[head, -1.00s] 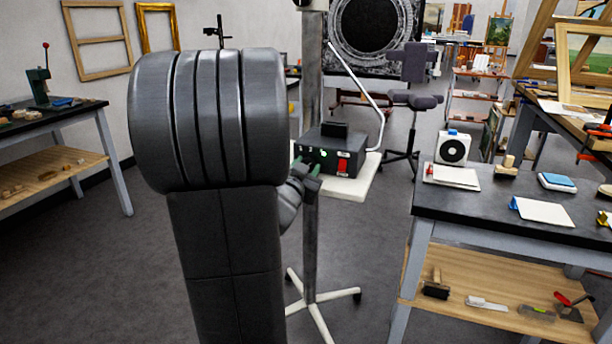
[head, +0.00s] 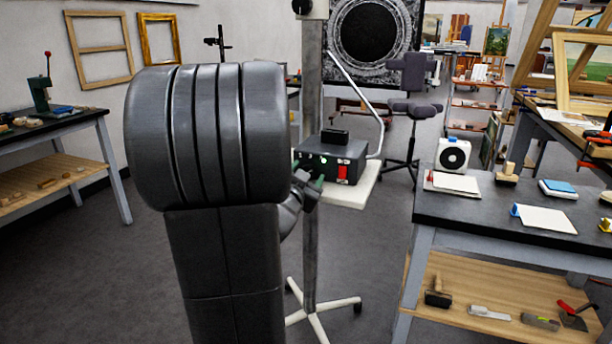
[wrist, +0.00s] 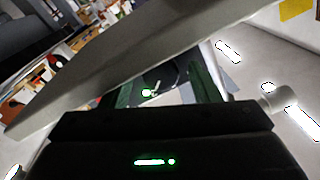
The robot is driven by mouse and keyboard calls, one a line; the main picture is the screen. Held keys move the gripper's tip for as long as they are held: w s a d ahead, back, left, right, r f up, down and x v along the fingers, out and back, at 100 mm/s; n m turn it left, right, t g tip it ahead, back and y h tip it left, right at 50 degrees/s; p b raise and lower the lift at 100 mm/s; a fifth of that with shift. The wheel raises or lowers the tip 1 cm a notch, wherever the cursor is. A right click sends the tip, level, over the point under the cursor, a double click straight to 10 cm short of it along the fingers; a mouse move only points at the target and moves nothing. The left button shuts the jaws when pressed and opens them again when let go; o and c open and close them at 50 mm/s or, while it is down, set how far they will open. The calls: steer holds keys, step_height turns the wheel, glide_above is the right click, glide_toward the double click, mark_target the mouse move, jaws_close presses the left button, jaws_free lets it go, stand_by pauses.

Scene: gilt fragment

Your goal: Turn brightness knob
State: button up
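A dark grey control box (head: 345,149) sits on a white shelf (head: 352,196) fixed to a stand pole. Its front shows green lights, small dark details and a red switch (head: 343,173). I cannot tell which detail is the brightness knob. My gripper (head: 311,187) is just in front of and below the box's left front, partly hidden by my arm; contact is unclear. In the wrist view its two green fingers (wrist: 165,85) stand apart, with a small bright green-white spot between them. Nothing is clearly held.
The stand pole (head: 311,250) rises close beside my gripper, with a white-footed base (head: 318,312). A bent white rod (head: 362,82) rises behind the box. A dark-topped workbench (head: 475,205) with small items is at right. Open floor lies left of the stand.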

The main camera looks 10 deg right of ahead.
steer(key=p+v, duration=0.1)
steer(key=v, duration=1.2)
steer(key=shift+s+a+p, duration=0.25)
steer(key=shift+s+p, duration=0.05)
steer(key=shift+s, duration=0.05)
steer(key=b+x, duration=0.1)
steer(key=x, duration=1.3)
steer(key=shift+b, duration=0.3)
steer(key=shift+s, duration=0.1)
